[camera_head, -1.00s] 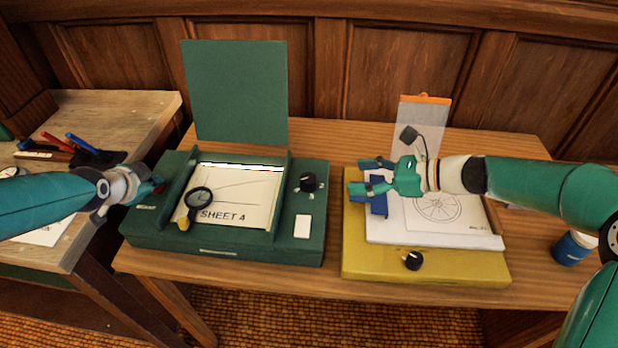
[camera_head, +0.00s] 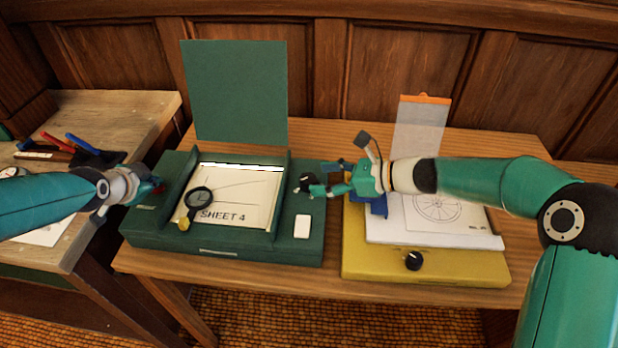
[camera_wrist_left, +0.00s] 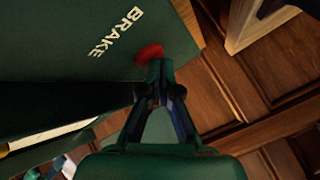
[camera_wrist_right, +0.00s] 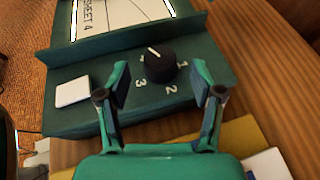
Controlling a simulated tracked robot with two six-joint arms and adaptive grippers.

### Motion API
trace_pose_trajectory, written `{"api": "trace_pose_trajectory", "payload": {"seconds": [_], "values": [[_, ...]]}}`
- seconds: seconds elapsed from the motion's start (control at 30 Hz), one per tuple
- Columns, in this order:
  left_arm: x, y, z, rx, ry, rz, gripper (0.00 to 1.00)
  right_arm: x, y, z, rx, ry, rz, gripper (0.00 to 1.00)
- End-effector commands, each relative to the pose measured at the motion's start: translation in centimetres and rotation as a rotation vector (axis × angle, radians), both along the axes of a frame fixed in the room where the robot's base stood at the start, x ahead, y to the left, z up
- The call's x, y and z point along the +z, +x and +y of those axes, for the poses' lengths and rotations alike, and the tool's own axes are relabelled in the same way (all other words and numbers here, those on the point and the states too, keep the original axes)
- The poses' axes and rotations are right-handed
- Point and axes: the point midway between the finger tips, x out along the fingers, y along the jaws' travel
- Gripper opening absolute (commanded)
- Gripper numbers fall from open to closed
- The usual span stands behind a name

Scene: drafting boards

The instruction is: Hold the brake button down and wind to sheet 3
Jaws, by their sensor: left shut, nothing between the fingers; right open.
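The green drafting board (camera_head: 220,254) shows a sheet (camera_head: 245,200) marked SHEET 4 in its window. A black knob (camera_wrist_right: 159,65) with a white pointer line sits on its right side, with 1, 2 and 3 printed around it. My right gripper (camera_wrist_right: 160,82) is open, its fingers to either side of the knob in the right wrist view; in the head view (camera_head: 318,180) it partly hides the knob. My left gripper (camera_wrist_left: 154,68) is shut and empty, its tips at the red button (camera_wrist_left: 149,54) beside the word BRAKE. The tips overlap the button; how far it is pressed cannot be told.
A magnifier (camera_head: 199,200) lies over the sheet. A white switch (camera_head: 302,226) sits below the knob. A yellow board (camera_head: 370,262) with papers and its own black knob (camera_head: 413,260) stands to the right.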

Motion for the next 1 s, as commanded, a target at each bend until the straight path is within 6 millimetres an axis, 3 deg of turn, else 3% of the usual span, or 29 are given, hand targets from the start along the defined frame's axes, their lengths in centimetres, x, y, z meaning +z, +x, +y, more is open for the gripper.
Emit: {"api": "trace_pose_trajectory", "payload": {"seconds": [0.23,0.67,1.0], "values": [[-0.2,-0.1,0.0,-0.001,-0.001,0.005,0.0,-1.4,1.1,3.1,0.001,-0.001,0.0,0.66],[-0.2,-0.1,0.0,-0.001,-0.001,0.005,0.0,-1.7,1.4,3.8,-0.001,0.0,-0.001,0.66],[-0.2,-0.1,-0.1,-0.001,-0.001,0.005,0.0,-1.7,1.4,3.8,-0.001,-0.001,0.0,0.11]]}}
